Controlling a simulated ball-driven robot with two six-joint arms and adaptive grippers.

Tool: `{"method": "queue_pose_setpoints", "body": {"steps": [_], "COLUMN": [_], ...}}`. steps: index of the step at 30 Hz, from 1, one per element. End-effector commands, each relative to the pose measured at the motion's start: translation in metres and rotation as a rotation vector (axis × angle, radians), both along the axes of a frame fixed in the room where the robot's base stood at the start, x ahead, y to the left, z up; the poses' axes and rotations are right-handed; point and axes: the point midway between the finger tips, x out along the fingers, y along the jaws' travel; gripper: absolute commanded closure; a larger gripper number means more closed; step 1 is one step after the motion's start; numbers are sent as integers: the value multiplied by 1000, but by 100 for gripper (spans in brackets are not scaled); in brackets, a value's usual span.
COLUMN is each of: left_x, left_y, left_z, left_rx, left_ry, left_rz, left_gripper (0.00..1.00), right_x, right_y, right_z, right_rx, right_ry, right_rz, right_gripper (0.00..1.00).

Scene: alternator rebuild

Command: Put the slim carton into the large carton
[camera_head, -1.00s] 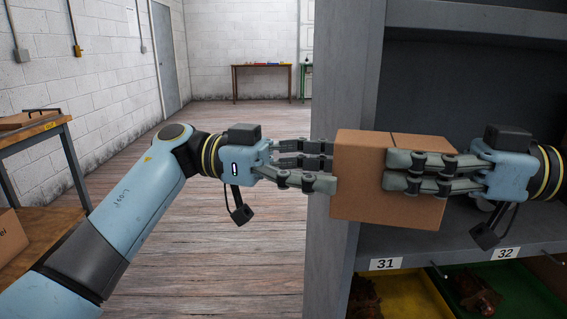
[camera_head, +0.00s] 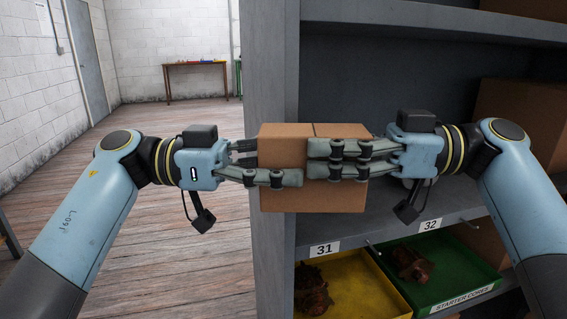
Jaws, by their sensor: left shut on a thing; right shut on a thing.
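A brown carton (camera_head: 284,145) is held level between my two grippers, in front of the shelf unit's left upright. Its depth is hidden, so I cannot tell whether it is the slim carton. My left gripper (camera_head: 275,165) is shut on its left side. My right gripper (camera_head: 330,160) is shut on it from the right, its fingers covering part of the near face. A larger brown carton (camera_head: 522,118) stands on the shelf at the right, partly hidden by my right arm. I cannot tell whether it is the large carton or whether its top is open.
The grey shelf unit (camera_head: 270,60) fills the right half. Its middle shelf (camera_head: 385,225) looks bare behind the held carton. Below are a yellow bin (camera_head: 375,300) and a green bin (camera_head: 470,270) with rusty parts. Wooden floor (camera_head: 190,255) is free at left. A table (camera_head: 195,64) stands far back.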

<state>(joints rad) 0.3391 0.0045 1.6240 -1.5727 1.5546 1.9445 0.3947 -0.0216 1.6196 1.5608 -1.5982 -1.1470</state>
Motion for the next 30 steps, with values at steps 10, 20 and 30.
{"method": "queue_pose_setpoints", "body": {"steps": [10,20,30], "left_x": [0,0,0], "left_y": [0,0,0], "left_z": [1,1,1], "left_rx": [-2,-2,-2], "left_ry": [-1,-1,-1], "left_rz": [-3,-2,-2], "left_gripper": [92,92,92], "right_x": [0,0,3], "right_y": [0,-4,-70], "right_z": [1,0,-1], "right_rx": [1,-2,-6], "right_ry": [-1,0,1], "right_rz": [0,-1,-3], "right_gripper": [17,17,17]}}
